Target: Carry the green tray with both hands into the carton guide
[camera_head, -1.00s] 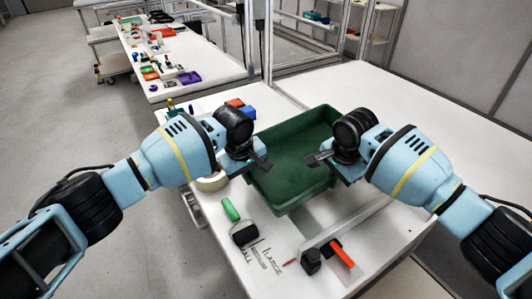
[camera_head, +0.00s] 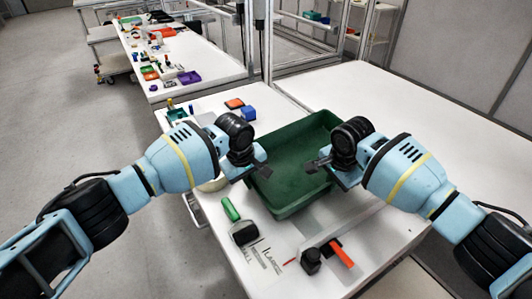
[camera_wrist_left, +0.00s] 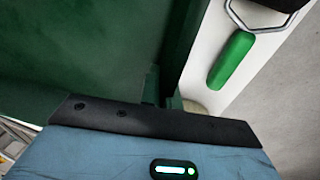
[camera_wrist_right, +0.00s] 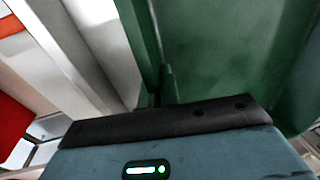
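The green tray (camera_head: 292,203) is an open, empty, rectangular bin in the middle of the head view, over the front of the white table. My left gripper (camera_head: 262,172) is at its left wall and my right gripper (camera_head: 314,165) at its right wall. Both appear shut on the rim. The tray wall runs down to the gripper in the left wrist view (camera_wrist_left: 180,45) and in the right wrist view (camera_wrist_right: 152,45); the fingertips are mostly hidden. A grey upright strip (camera_head: 345,228) stands beside the tray's front right; I cannot tell whether it is the carton guide.
A green-handled tool (camera_head: 230,209), a printed size sheet (camera_head: 262,257) and a black and orange tool (camera_head: 341,252) lie in front. A blue block (camera_head: 248,113) and an orange-black item (camera_head: 234,103) lie behind. The white table (camera_head: 430,120) is clear at the right.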

